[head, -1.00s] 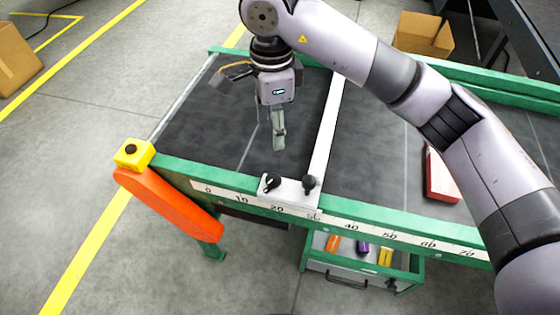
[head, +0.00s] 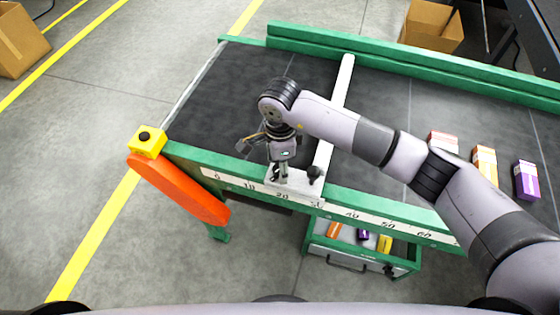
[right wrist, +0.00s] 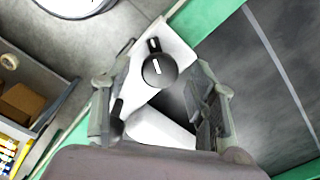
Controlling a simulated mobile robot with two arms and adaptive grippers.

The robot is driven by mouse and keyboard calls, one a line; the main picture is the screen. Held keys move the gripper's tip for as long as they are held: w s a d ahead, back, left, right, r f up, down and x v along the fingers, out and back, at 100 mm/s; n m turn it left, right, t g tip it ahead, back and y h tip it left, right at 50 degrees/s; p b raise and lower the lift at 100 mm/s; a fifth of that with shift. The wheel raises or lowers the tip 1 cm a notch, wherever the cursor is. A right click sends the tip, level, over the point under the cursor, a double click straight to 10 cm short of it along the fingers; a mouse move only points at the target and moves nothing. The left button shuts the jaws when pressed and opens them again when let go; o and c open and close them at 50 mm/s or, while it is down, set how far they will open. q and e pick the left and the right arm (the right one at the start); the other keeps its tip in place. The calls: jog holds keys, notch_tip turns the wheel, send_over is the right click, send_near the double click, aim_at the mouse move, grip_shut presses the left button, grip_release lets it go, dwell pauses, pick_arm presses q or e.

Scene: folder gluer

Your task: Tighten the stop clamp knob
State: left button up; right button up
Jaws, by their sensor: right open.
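The stop is a white bar (head: 338,108) across the dark belt, with a white clamp plate (head: 300,188) on the green front rail. A dark knob (head: 314,173) stands at the plate's right end. My right gripper (head: 278,172) is open, pointing down over the plate's left end, and largely hides the other knob there. In the right wrist view, a round black knob (right wrist: 159,69) with a white mark shows ahead of and between the spread fingers of my right gripper (right wrist: 158,92). Contact cannot be made out. My left gripper is not in view.
A yellow box with a black button (head: 147,140) and an orange guard (head: 178,188) are at the rail's left end. Several cartons, one purple (head: 525,180), lie on the belt at right. A drawer (head: 360,258) with coloured items hangs below. The left belt is clear.

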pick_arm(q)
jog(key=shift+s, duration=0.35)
pick_arm(e)
jog(key=shift+f, duration=0.15)
jog(key=shift+c, duration=0.3)
jog(key=c, duration=1.1)
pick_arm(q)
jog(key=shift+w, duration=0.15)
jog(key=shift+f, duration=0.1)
